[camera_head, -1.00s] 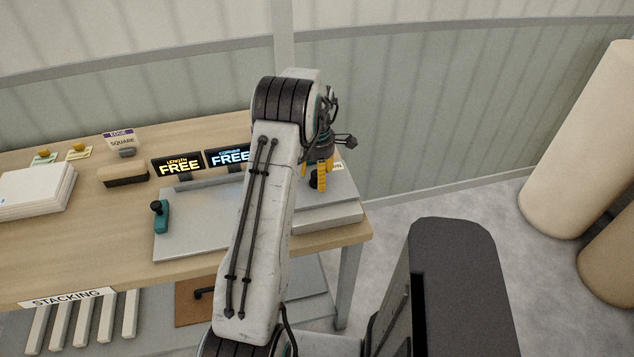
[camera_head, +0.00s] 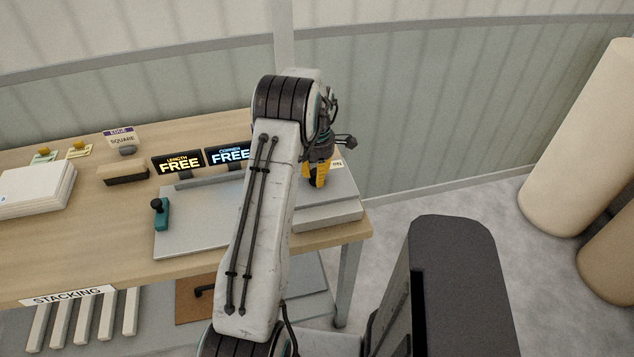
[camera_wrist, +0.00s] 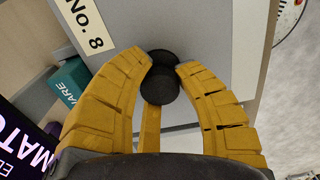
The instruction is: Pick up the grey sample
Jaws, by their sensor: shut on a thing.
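The grey slab (camera_head: 335,214), which looks like the grey sample, lies at the right end of the bench, in a low stepped stack. In the wrist view its flat grey face (camera_wrist: 200,28) fills the upper middle. A black round knob (camera_wrist: 160,86) stands over this face. My gripper (camera_head: 316,184) points down over the slab, and its yellow fingers (camera_wrist: 165,72) are shut on the knob from both sides. The knob's foot is partly hidden, and I cannot see any gap under the slab.
A grey plate (camera_head: 190,240) with a teal handle piece (camera_head: 162,214) lies left of my arm. Two dark signs reading FREE (camera_head: 178,164) stand behind it. Floor is open right of the bench.

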